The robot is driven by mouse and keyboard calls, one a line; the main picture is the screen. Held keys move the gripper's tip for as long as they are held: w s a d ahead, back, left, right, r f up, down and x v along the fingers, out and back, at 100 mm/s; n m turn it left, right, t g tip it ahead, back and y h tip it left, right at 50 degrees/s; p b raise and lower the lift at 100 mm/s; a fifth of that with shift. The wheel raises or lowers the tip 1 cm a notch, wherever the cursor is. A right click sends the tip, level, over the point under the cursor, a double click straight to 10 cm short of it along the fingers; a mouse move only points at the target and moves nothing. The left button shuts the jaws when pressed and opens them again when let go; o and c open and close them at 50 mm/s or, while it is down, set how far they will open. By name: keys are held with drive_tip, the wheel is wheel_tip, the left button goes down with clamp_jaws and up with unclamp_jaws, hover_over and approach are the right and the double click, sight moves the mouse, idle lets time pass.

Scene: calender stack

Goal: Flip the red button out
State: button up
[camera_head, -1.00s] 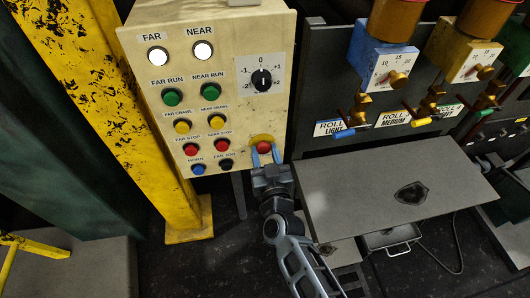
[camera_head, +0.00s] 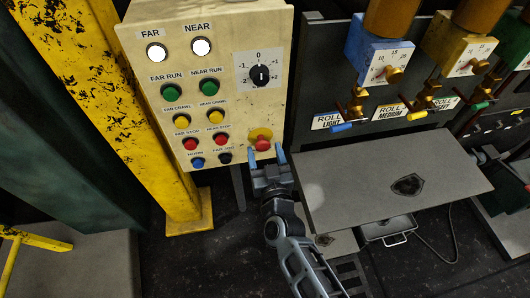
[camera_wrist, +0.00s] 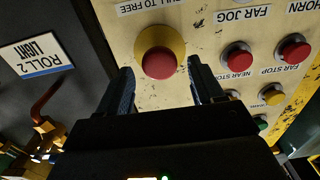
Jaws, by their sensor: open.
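The red button (camera_head: 262,144) is a mushroom knob on a round yellow base, at the lower right of the cream control panel (camera_head: 225,120). In the wrist view the red button (camera_wrist: 160,62) shows face-on, with the yellow ring around it and part of a label reading "TO FREE". My gripper (camera_head: 267,157) is open, with its two blue fingers just in front of and below the button. In the wrist view the fingers (camera_wrist: 160,88) stand to the left and right of it, and nothing is held. I see no contact between fingers and button.
Smaller red stop buttons (camera_head: 190,143), green, yellow, blue and black buttons fill the panel's left side. A rotary knob (camera_head: 261,76) sits above. A grey table (camera_head: 350,175) is close on the right. A yellow post (camera_head: 130,110) stands on the left.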

drive_tip(key=p+v, duration=0.1)
drive_tip(key=v, duration=0.6)
drive_tip(key=shift+s, duration=0.3)
drive_tip(key=shift+d, duration=0.15)
drive_tip(key=s+d+r+m+h, duration=0.1)
drive_tip(key=s+d+r+h, duration=0.15)
drive_tip(key=s+d, duration=1.55)
drive_tip(key=s+d+r+m+g+h, duration=0.1)
drive_tip(key=s+d+r, duration=0.1)
drive_tip(key=s+r, duration=0.6)
drive_tip(key=s+d+r+m+g+h, duration=0.1)
drive_tip(key=s+d+r, duration=0.1)
drive_tip(key=s+r, duration=0.6)
drive_tip(key=shift+s+d+r+g, duration=0.3)
drive_tip(key=shift+s+d, duration=0.05)
drive_tip(key=shift+s, duration=0.9)
drive_tip(key=shift+h, duration=0.25)
